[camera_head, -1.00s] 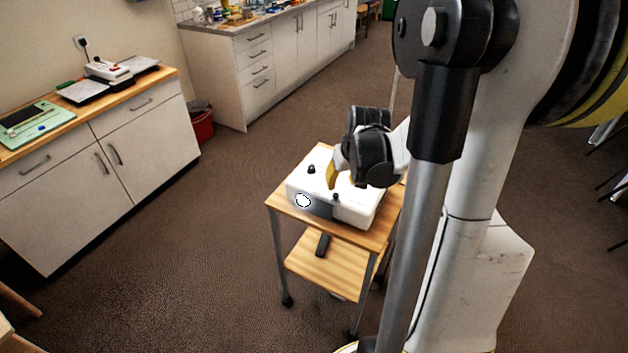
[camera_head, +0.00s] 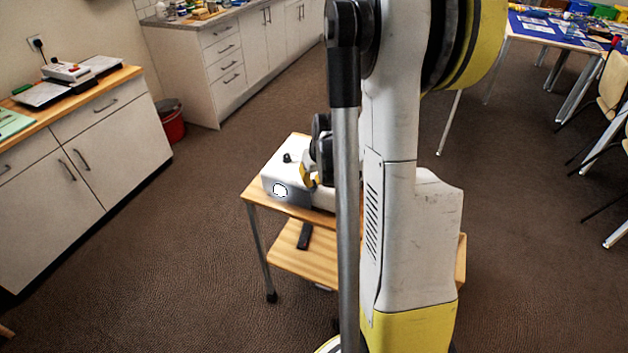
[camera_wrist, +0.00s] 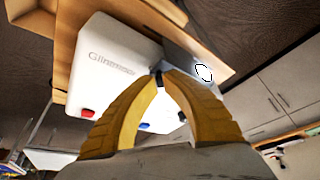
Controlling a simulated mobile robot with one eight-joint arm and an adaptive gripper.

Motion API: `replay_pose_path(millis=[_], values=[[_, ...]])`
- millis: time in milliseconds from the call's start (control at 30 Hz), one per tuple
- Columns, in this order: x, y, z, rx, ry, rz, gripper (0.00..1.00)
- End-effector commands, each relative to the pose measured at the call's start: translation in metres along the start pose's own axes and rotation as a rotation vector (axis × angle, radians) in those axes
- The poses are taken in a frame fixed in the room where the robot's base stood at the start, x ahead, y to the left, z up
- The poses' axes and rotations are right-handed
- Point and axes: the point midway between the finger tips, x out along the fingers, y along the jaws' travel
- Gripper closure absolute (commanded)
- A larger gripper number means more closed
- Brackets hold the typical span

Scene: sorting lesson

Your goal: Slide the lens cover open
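The white projector (camera_head: 287,168) stands on a small wooden trolley, and it fills the upper middle of the wrist view (camera_wrist: 125,55). A bright white lens disc (camera_head: 280,190) shows on its grey front face and also in the wrist view (camera_wrist: 203,73). I cannot clearly tell the lens cover from the grey front. My gripper (camera_head: 308,178) is at the projector's front edge, to the right of the lens. In the wrist view its yellow fingertips (camera_wrist: 160,74) nearly meet beside a small dark piece; I cannot tell whether they clamp it.
The trolley (camera_head: 285,212) has a lower shelf with a dark remote-like object (camera_head: 304,236). A cabinet with a wooden top (camera_head: 100,165) stands at left, with a red bin (camera_head: 172,122) by it. Tables and chairs are at right. Carpet between is clear.

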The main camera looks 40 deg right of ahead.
Motion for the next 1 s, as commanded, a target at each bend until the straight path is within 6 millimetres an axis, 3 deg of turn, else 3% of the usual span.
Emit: replay_pose_path(millis=[533, 567, 667, 700, 1000], values=[[-0.002, 0.0086, 0.0066, 0.001, 0.001, 0.002, 1.0], [-0.0022, 0.0083, 0.0062, 0.0, 0.001, 0.002, 0.96], [-0.0023, 0.008, 0.0063, 0.0, 0.001, 0.002, 0.65], [-0.0024, 0.0079, 0.0063, 0.0, 0.0, 0.001, 0.61], [-0.0039, 0.0074, 0.0064, 0.0, 0.0, 0.001, 0.61]])
